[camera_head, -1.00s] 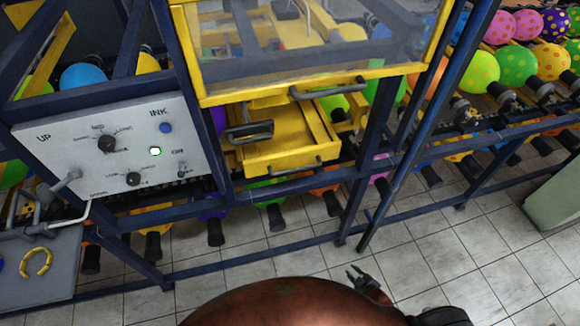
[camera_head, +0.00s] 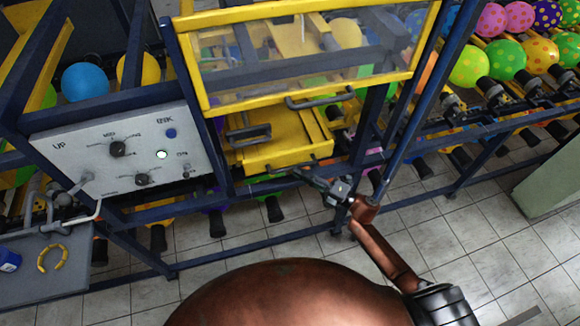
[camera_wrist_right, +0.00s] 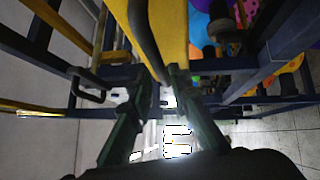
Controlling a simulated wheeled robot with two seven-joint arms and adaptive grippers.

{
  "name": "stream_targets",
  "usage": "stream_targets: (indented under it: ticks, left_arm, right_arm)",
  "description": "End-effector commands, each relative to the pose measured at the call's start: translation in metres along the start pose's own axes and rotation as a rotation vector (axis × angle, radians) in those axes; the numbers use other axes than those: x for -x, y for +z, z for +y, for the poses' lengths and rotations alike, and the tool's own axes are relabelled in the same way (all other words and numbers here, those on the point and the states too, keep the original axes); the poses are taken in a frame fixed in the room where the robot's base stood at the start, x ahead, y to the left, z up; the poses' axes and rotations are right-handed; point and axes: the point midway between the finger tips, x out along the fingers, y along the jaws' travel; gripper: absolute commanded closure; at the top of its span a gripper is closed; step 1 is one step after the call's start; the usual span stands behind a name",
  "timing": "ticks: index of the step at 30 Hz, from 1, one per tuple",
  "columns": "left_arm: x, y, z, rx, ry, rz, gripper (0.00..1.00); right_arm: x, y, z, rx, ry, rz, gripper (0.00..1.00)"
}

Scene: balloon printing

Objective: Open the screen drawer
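A yellow drawer (camera_head: 275,140) with a dark front handle sits low in the blue frame, under a yellow-framed clear screen panel (camera_head: 300,65). The panel has its own dark handle (camera_head: 320,100) along its lower edge. My right gripper (camera_head: 300,174) is at the drawer's front edge, reaching in from the lower right. In the right wrist view, its two dark green fingers (camera_wrist_right: 163,70) stand apart. A dark curved handle (camera_wrist_right: 141,35) against a yellow surface runs down toward the gap between them; contact cannot be told. My left gripper is not in view.
A grey control panel (camera_head: 125,150) with knobs is left of the drawer. A side table (camera_head: 40,270) at lower left carries a yellow ring and a blue item. Blue frame posts (camera_head: 420,90) stand right of the drawer. Several balloons line the back.

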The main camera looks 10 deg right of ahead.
Motion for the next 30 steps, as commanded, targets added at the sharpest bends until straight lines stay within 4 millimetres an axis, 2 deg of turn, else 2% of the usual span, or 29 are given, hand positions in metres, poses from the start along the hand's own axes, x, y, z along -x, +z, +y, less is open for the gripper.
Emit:
stream_targets:
  ticks: [3, 10, 19, 27, 30]
  left_arm:
    - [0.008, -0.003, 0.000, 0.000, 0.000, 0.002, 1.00]
    - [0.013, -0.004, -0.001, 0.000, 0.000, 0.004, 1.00]
    - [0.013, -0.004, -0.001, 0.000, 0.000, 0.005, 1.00]
    - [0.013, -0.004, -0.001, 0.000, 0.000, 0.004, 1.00]
    - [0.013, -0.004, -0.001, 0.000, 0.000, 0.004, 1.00]
  right_arm:
    - [-0.020, 0.000, 0.003, -0.002, 0.001, 0.000, 0.82]
    - [-0.041, 0.001, 0.000, -0.004, -0.001, -0.003, 0.82]
    - [-0.043, 0.001, -0.001, -0.004, -0.001, -0.003, 0.82]
    - [-0.043, 0.001, -0.001, -0.004, -0.002, -0.003, 1.00]
    - [-0.043, 0.001, -0.001, -0.004, -0.002, -0.003, 1.00]
